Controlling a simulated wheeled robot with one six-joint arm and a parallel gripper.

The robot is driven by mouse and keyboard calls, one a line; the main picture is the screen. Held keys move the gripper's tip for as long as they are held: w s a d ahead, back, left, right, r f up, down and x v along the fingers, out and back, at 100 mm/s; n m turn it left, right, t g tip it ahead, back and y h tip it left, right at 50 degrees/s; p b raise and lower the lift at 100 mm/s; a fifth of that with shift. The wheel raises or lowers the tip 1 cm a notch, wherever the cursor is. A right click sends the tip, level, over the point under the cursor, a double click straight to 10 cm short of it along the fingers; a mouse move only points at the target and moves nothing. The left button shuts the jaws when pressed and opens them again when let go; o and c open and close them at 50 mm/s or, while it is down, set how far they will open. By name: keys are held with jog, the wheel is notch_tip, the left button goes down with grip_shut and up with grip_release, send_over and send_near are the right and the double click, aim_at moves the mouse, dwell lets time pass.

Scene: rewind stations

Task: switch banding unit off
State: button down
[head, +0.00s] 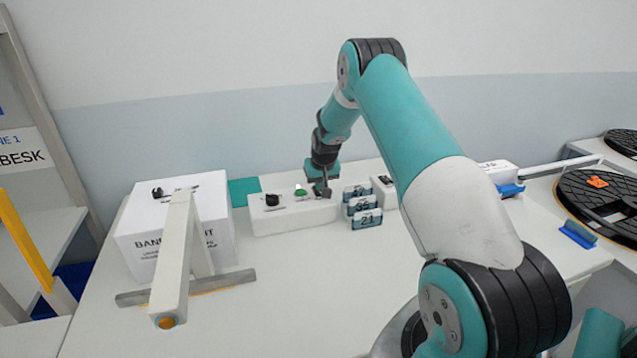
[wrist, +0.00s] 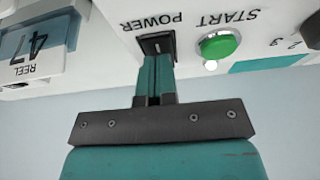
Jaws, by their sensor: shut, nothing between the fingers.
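The white box lettered "BAND…" (head: 145,225), partly hidden by a white arm, stands at the left with a black knob (head: 157,192) on top. A low white control box (head: 290,222) stands right of it; I cannot tell whether it belongs to the banding unit. My gripper (head: 322,191) is shut and empty at its right end. In the wrist view my fingertips (wrist: 156,60) are at the black switch (wrist: 157,43) marked POWER, seeming to touch it. They partly cover it, and its position is unclear. A green START button (wrist: 218,45) is beside it.
Several blue numbered tags (head: 366,219) stand close right of the low box. A white post with a grey crossbar (head: 130,298) stands in front of the lettered box. Black reels (head: 600,205) lie at the right. The table's middle front (head: 290,290) is clear.

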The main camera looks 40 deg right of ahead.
jog(key=shift+s+f, duration=0.25)
jog(key=shift+f, duration=0.05)
jog(key=shift+r+p, duration=0.3)
jog(key=shift+r, duration=0.05)
notch_tip(320, 180, up, 4)
jog(key=shift+a+f+p, duration=0.1)
jog(key=shift+f+p, duration=0.15)
jog(key=shift+p, duration=0.75)
jog(key=b+v, duration=0.3)
jog(key=v, duration=0.7)
jog(key=shift+w+r, duration=0.1)
jog(key=shift+w+r+b, duration=0.35)
jog(key=shift+w+b, duration=0.15)
jog(key=shift+b, duration=0.7)
